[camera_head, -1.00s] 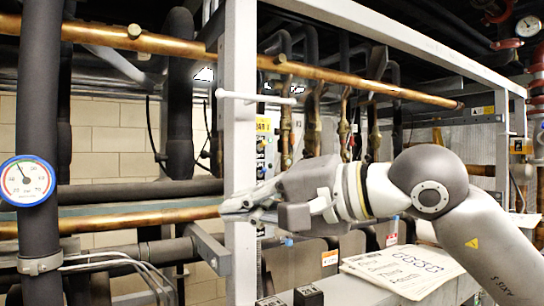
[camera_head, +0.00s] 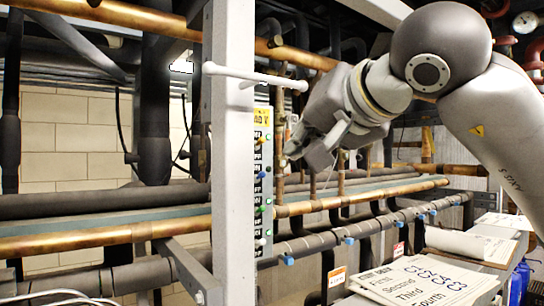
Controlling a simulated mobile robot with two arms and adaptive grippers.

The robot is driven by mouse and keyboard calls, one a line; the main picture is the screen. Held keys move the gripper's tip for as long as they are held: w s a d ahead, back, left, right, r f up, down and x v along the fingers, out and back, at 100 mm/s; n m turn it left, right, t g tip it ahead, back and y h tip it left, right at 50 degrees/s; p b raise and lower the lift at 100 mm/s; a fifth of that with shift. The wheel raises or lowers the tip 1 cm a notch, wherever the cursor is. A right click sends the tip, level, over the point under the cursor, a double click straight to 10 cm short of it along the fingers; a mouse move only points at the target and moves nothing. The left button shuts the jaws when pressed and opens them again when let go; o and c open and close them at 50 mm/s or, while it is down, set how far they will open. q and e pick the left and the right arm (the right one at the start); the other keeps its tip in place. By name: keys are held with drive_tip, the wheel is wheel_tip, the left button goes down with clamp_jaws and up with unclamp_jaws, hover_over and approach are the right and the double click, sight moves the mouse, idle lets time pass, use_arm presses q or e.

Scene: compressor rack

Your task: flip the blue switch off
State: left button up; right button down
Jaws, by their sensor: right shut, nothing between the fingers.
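A narrow switch panel (camera_head: 263,190) with a yellow label at its top stands just right of the white upright post. It carries a column of small coloured switches with dark labels between them. The blue switch (camera_head: 261,174) sits around the middle of the column, below an orange-yellow one and above a green one. It is too small to tell which way it is set. My right gripper (camera_head: 293,153) is shut and empty, to the right of the panel, slightly above the blue switch's height in the picture. It looks apart from the switches. My left gripper is out of view.
The white post (camera_head: 232,150) stands left of the panel, with a white horizontal rod (camera_head: 250,75) across it above the panel. Copper pipes (camera_head: 360,195) and a dark pipe with blue clips run behind. Printed sheets (camera_head: 425,280) lie at the lower right.

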drive_tip(key=p, duration=0.2)
approach(266, 162)
drive_tip(key=w+a, duration=0.1)
drive_tip(key=w, duration=0.2)
drive_tip(key=shift+w+a+f+p, duration=0.25)
drive_tip(key=shift+w+a, duration=0.05)
drive_tip(key=shift+w, duration=0.15)
drive_tip(key=shift+w+a+f+p, duration=0.2)
drive_tip(key=shift+w+a+f, duration=0.1)
drive_tip(key=shift+w, duration=0.15)
drive_tip(key=shift+w+a+f, duration=0.2)
drive_tip(key=shift+w, duration=0.25)
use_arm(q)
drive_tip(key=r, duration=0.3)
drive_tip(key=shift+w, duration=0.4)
